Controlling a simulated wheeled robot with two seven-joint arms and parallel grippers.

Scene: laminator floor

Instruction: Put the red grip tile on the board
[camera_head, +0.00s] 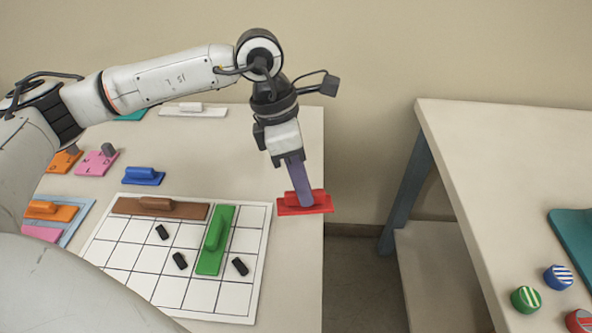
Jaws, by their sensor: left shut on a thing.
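The red grip tile (315,208) is a flat red plate with a raised grip, at the right edge of the left table. My left gripper (300,193) points down and is shut on its grip. The tile juts a little past the table edge; I cannot tell whether it touches the tabletop. The white gridded board (254,244) lies to the left of it. On the board lie a brown grip tile (160,208) along the back, a green grip tile (215,240) running front to back, and several small black pieces (240,266). My right gripper is out of view.
A blue tile (143,176), a pink tile (97,163), orange tiles (50,212) and a white tile (193,110) lie around the board. Past a gap stands a second table (500,165) with striped round pieces (558,277) and a teal item (575,240).

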